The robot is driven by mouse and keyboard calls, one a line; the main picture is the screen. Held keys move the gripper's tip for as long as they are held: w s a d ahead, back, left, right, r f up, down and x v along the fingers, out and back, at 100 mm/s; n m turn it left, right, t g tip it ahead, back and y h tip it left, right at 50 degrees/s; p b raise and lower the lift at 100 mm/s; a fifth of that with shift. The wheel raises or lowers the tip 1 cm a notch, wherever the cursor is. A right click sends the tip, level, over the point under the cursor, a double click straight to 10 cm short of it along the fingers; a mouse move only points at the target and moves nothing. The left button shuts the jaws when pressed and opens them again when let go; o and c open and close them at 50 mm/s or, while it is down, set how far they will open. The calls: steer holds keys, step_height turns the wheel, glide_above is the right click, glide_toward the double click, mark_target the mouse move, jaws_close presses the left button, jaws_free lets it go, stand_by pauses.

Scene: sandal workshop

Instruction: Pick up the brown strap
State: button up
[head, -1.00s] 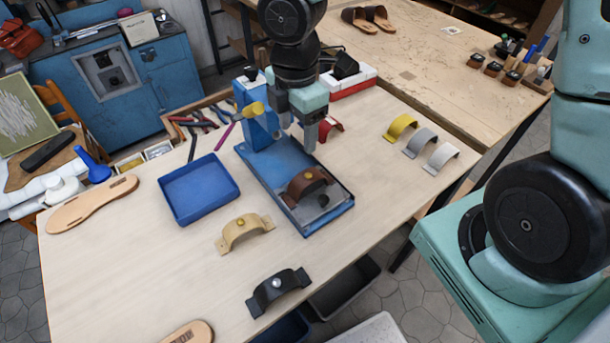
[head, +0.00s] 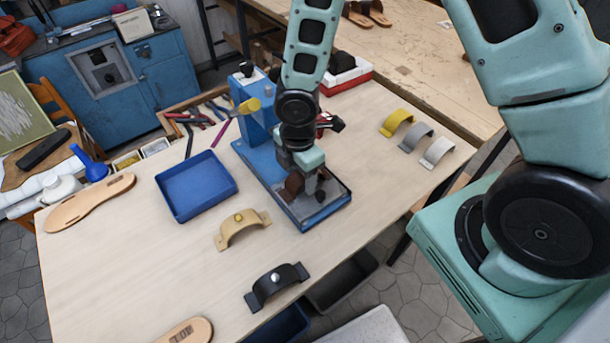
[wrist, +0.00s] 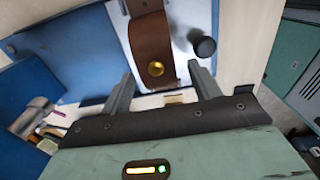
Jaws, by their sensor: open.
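The brown strap (wrist: 150,38) with a brass rivet stands on the grey metal plate of a blue fixture. In the wrist view its riveted end lies between the two fingers of my gripper (wrist: 161,74), which are apart, one on each side. In the head view my gripper (head: 306,178) is down over the fixture and hides most of the strap; a brown part (head: 292,185) shows at its left. I cannot tell whether the fingers touch the strap.
The blue fixture (head: 258,167) has a black knob (wrist: 203,46) close to the right finger. A blue tray (head: 197,205), a tan strap (head: 241,228) and a black strap (head: 275,286) lie left and in front.

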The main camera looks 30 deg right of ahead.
steer(key=shift+f, duration=0.45)
steer(key=c, duration=1.1)
steer(key=shift+r, duration=0.1)
